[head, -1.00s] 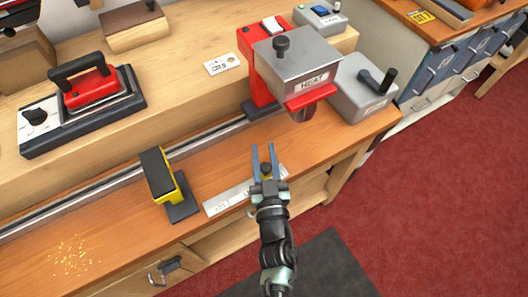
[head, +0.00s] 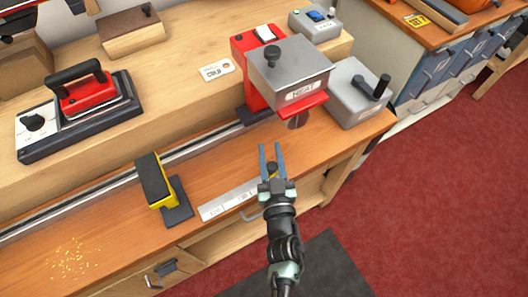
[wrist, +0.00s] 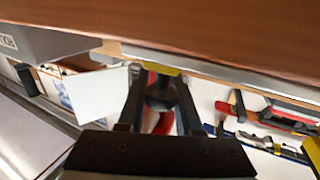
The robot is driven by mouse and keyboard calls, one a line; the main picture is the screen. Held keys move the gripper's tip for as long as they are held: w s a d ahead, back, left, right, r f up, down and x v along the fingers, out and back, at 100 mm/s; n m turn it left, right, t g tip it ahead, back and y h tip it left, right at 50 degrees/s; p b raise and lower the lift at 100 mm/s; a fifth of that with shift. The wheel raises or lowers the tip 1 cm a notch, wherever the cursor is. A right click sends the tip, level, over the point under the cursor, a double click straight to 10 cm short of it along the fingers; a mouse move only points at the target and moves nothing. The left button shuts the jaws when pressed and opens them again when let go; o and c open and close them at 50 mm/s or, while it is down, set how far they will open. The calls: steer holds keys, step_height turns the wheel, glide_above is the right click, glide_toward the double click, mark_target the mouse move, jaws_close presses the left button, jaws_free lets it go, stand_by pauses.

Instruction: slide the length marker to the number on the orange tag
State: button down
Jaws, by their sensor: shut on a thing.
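The length marker (head: 271,168), a small dark knob with a bit of yellow, is at the right part of the pale numbered scale (head: 225,204) on the bench's front edge. My gripper (head: 271,149) reaches over the front edge with its fingers on both sides of the knob, shut on it. In the wrist view, the dark round knob (wrist: 160,93) sits between the fingers, with yellow just above it. A yellow-orange tag (head: 417,20) lies on the far right table; its writing is too small to read surely. The fingers and arm hide part of the scale.
A yellow block with a black top (head: 155,181) stands left of the scale by a metal rail (head: 190,150). A red and grey machine marked HEAT (head: 290,75) stands behind my gripper. A grey box with a crank (head: 358,93) is at its right. Red floor lies open right.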

steer(key=shift+w+d, duration=0.2)
steer(key=shift+d, duration=0.3)
steer(key=c, duration=0.6)
jaws_free()
steer(key=shift+a, duration=0.15)
steer(key=shift+s, duration=0.2)
steer(key=s+d, duration=0.1)
steer(key=s, duration=1.1)
steer(key=shift+s+d, duration=0.2)
steer(key=shift+d, duration=0.2)
